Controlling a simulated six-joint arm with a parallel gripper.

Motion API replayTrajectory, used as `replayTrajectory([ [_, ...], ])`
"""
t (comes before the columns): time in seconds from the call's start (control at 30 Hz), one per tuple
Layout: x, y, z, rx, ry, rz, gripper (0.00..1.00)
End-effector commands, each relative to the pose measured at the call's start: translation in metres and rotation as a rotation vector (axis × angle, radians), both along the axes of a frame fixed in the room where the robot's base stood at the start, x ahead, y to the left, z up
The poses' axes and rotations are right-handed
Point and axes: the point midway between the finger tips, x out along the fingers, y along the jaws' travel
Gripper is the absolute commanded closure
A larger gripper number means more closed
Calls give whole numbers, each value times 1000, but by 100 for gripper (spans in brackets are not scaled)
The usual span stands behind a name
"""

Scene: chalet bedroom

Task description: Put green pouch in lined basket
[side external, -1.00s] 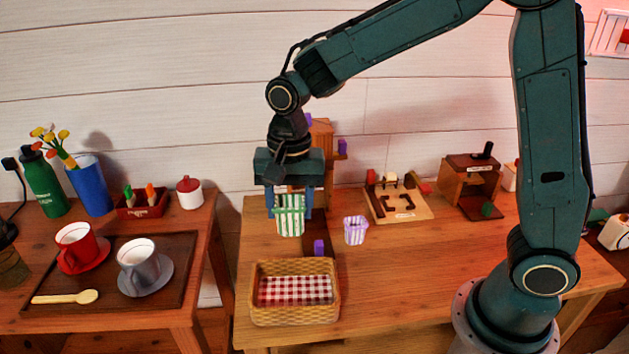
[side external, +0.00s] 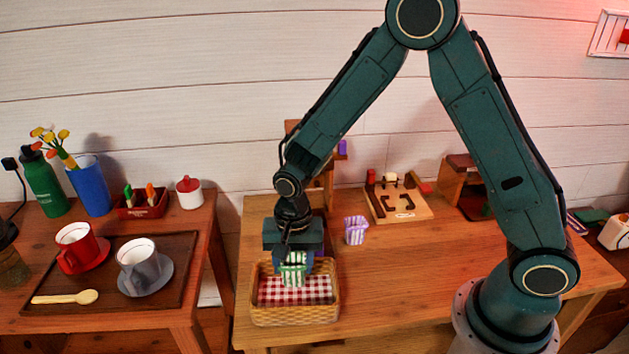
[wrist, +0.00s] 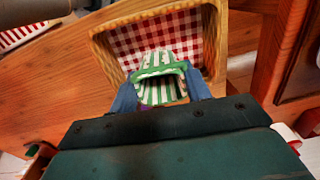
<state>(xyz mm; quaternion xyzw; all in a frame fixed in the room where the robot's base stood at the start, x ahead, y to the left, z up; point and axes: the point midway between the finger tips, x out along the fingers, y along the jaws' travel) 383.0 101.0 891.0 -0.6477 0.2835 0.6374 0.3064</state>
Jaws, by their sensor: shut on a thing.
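The green-and-white striped pouch (side external: 293,274) is between the fingers of my gripper (side external: 293,262), which is shut on it. The pouch also shows in the wrist view (wrist: 160,82), with its open top between the two blue fingers. The lined basket (side external: 295,315) is wicker with a red-and-white checked lining, at the front left of the wooden table. The pouch hangs over the back part of the basket; whether its base touches the lining cannot be told. In the wrist view, the basket (wrist: 104,58) lies around and beyond the pouch.
A purple striped pouch (side external: 355,230) stands behind and right of the basket. A wooden board with blocks (side external: 399,204) lies farther back. The side table at left holds a tray (side external: 105,296) with cups. The table right of the basket is clear.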

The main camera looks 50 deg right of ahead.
Motion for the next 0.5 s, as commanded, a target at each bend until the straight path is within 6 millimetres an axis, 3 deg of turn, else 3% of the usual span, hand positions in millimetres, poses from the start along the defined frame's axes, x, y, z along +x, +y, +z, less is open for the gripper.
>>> replayTrajectory([
  [0.1, 0, 0, -10, -1, 1, 0, 77],
  [0.5, 0, 0, -21, 0, 1, 0, 77],
])
